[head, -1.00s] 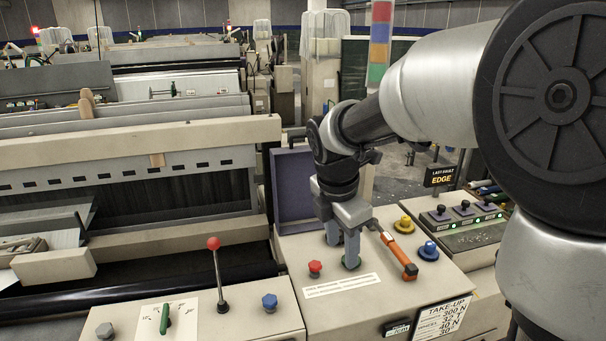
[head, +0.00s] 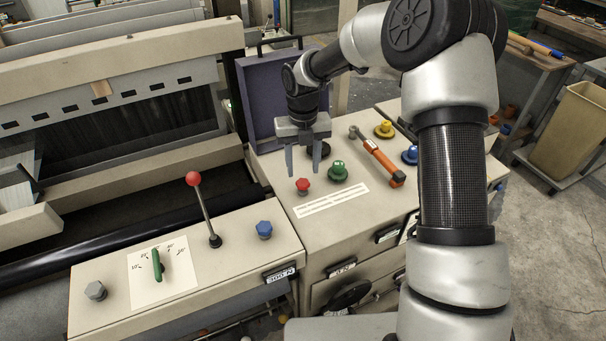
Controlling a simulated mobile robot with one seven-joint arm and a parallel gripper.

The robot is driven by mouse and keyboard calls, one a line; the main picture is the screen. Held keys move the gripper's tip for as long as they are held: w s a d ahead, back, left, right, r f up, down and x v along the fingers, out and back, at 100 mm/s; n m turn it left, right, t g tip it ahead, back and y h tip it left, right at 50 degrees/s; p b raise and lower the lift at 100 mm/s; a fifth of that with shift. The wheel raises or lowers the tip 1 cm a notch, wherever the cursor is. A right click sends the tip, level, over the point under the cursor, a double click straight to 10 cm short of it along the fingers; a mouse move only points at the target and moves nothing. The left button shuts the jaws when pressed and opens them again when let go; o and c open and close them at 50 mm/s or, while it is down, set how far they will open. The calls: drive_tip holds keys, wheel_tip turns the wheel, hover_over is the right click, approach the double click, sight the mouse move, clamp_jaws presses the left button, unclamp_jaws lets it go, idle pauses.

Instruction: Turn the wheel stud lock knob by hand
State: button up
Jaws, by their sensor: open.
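Several coloured knobs stand on the beige console top: a red knob (head: 303,187), a green knob (head: 338,171), a yellow knob (head: 384,129), a blue knob (head: 411,155) and a dark round one (head: 323,150) partly hidden by a finger. I cannot tell which is the wheel stud lock knob; the white label strip (head: 331,200) in front is too small to read. My gripper (head: 303,166) points down, open and empty. Its fingertips are just behind the red knob and left of the green knob, apart from both as far as I can see.
An orange-handled tool (head: 382,162) lies right of the green knob. An open purple case lid (head: 276,95) stands behind the gripper. The lower panel at left has a red-balled lever (head: 205,207), a green handle (head: 157,264), a blue knob (head: 264,229) and a grey knob (head: 95,290).

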sight(303, 183)
wheel_tip(303, 183, down, 5)
drive_tip(key=shift+f+b, duration=0.1)
drive_tip(key=shift+b, duration=0.3)
drive_tip(key=shift+r, duration=0.2)
drive_tip(key=c, duration=0.8)
drive_tip(key=shift+o, duration=0.2)
